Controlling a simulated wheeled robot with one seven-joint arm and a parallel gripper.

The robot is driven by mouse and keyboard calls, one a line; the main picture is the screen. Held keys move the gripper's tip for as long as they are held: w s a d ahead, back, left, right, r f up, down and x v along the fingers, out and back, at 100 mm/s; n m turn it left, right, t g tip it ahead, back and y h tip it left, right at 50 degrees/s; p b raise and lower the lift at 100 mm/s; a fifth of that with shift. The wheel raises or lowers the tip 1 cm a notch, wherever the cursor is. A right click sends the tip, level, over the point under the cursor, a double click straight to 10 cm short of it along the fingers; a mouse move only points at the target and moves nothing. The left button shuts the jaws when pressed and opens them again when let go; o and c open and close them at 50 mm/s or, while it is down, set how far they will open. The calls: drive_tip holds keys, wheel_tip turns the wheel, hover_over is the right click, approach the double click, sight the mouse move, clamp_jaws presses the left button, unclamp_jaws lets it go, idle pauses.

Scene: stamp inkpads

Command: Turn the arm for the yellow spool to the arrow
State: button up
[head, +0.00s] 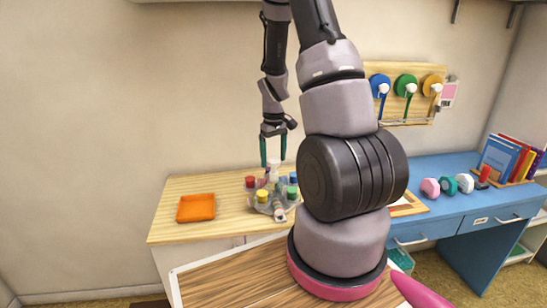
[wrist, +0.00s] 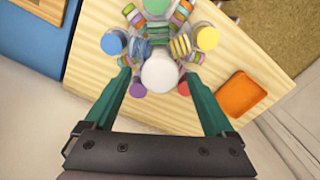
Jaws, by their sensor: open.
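My gripper (head: 273,152) points down with open fingers above a round stand (head: 262,209) on the wooden table. In the wrist view the fingertips (wrist: 158,76) are on either side of a white knob (wrist: 160,73) at the stand's middle; contact cannot be told. Arms with coloured bands radiate from it, some with coloured caps. A yellow cap (wrist: 207,37) is at upper right; a yellow cap (head: 262,195) shows at the front in the head view. I cannot make out an arrow.
An orange tray (head: 196,208) lies on the table's left. My arm covers part of the middle in the head view. Bare tabletop lies between tray and stand.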

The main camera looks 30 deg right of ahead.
clamp_jaws()
drive_tip(key=shift+n, duration=3.8)
unclamp_jaws()
